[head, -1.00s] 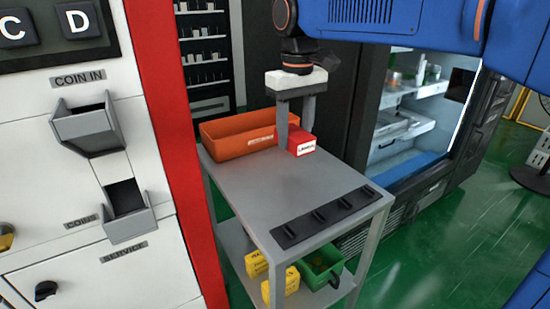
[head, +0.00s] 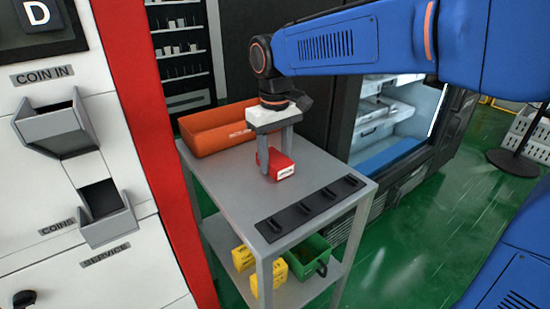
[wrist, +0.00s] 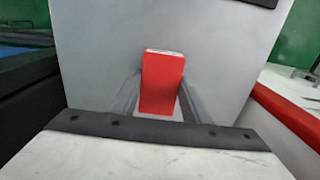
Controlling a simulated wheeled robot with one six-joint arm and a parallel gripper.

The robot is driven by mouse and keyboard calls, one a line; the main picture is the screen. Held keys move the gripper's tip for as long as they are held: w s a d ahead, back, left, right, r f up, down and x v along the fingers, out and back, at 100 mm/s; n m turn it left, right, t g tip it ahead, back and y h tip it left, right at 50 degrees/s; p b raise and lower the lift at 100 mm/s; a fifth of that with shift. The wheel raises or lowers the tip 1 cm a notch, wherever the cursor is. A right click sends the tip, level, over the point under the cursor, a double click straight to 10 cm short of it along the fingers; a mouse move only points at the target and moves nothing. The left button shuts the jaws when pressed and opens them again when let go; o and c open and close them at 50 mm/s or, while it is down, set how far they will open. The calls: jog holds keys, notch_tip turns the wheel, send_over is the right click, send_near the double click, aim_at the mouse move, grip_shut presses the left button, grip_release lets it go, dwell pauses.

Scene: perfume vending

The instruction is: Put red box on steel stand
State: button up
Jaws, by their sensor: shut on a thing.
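The red box (head: 280,165) with a white label is between the fingers of my gripper (head: 277,168), which is shut on it. The gripper points down over the grey top of the steel stand (head: 225,185), a two-level cart. The box is over the middle of this top, near a black slotted strip. I cannot tell whether its underside touches the surface. In the wrist view the red box (wrist: 163,84) sits between the two grey fingers (wrist: 160,97), with the grey top behind it.
An orange bin (head: 215,128) lies at the back left of the top. The black slotted strip (head: 308,208) lies along the front right. Yellow boxes (head: 270,284) and a green bin (head: 308,258) are on the lower shelf. A red and white coin machine (head: 60,200) stands left.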

aim_at(275, 158)
jog(key=shift+f, duration=0.1)
jog(key=o, duration=1.1)
notch_tip(275, 158, up, 12)
jog(key=s+d+f+m, duration=0.1)
jog(key=s+d+f, duration=0.1)
jog(key=d, duration=0.3)
jog(key=s+d+f+m+t, duration=0.1)
jog(key=s+d+f, duration=0.1)
jog(key=d, duration=0.4)
jog(key=s+d+f+m+t, duration=0.1)
jog(key=s+d+f, duration=0.1)
jog(key=s+d, duration=0.2)
jog(key=shift+s+d+f+y, duration=0.1)
jog(key=shift+s+d+y, duration=0.1)
jog(key=shift+d, duration=0.3)
jog(key=shift+s+d+f+y, duration=0.1)
jog(key=shift+s+d, duration=0.05)
jog(key=shift+d, duration=0.35)
jog(key=s+d+f+m+t, duration=0.2)
jog(key=s+d+f+m, duration=0.1)
jog(key=s+d+f, duration=0.7)
notch_tip(275, 158, down, 3)
jog(key=shift+s+f+m+t, duration=0.1)
jog(key=shift+s+m+t, duration=0.3)
jog(key=shift+s, duration=0.6)
